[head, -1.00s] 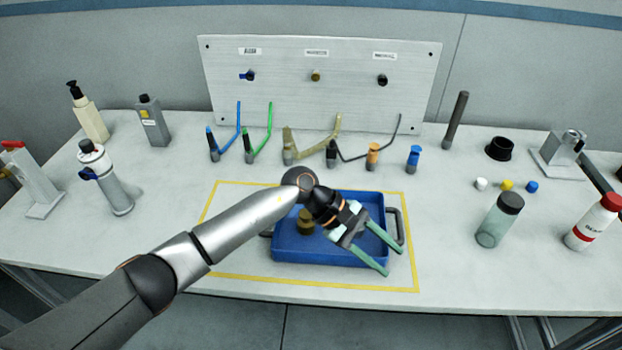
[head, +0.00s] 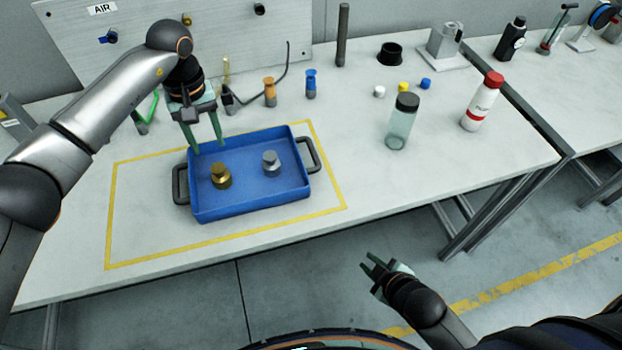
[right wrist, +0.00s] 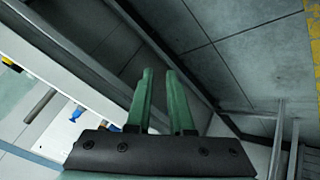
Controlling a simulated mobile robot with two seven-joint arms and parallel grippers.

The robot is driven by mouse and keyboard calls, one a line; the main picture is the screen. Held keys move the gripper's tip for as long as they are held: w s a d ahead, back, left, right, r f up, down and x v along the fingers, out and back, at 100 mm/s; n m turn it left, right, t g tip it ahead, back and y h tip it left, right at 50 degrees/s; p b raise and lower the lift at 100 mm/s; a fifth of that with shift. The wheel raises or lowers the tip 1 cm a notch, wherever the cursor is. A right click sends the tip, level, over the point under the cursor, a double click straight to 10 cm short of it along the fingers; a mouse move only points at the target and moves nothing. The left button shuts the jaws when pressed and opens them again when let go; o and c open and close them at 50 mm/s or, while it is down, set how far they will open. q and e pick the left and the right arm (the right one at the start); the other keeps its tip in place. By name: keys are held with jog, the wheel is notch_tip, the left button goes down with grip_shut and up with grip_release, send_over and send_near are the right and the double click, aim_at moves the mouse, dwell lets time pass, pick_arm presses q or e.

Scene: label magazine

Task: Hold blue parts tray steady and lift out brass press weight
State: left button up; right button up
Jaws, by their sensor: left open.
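The blue parts tray (head: 255,207) lies on the table inside a yellow outline, with a dark handle at each end. The brass press weight (head: 221,177) stands upright in its left half. A similar silver weight (head: 271,163) stands in the right half. My left gripper (head: 209,147) is open and points down at the tray's back left rim, behind the brass weight. I cannot tell whether it touches the rim. My right gripper (head: 371,260) is empty and open, off the table's front edge; its parted fingers also show in the right wrist view (right wrist: 158,72).
A clear jar (head: 399,125) and a red-capped bottle (head: 482,103) stand right of the tray. Orange (head: 270,92) and blue (head: 311,84) small items stand behind it. The table in front of the tray is clear.

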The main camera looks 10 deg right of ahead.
jog(key=w+d+r+n+h, duration=0.5)
jog(key=d+r+n, duration=0.2)
jog(key=d+n, duration=0.3)
jog(key=w+a+r+n+t, duration=0.4)
jog(key=w+a+r+n, duration=0.1)
jog(key=w+r, duration=0.4)
jog(key=n+t+y, duration=0.1)
jog(key=n+y, duration=0.4)
jog(key=n, duration=0.7)
send_near(300, 157)
jog(key=shift+v, duration=1.2)
jog(key=shift+w, duration=0.15)
jog(key=shift+w+f+n, duration=0.2)
jog(key=shift+w+n, duration=0.1)
jog(key=x, duration=1.1)
jog(key=shift+w, duration=0.25)
grip_shut()
jog(key=shift+f, duration=0.1)
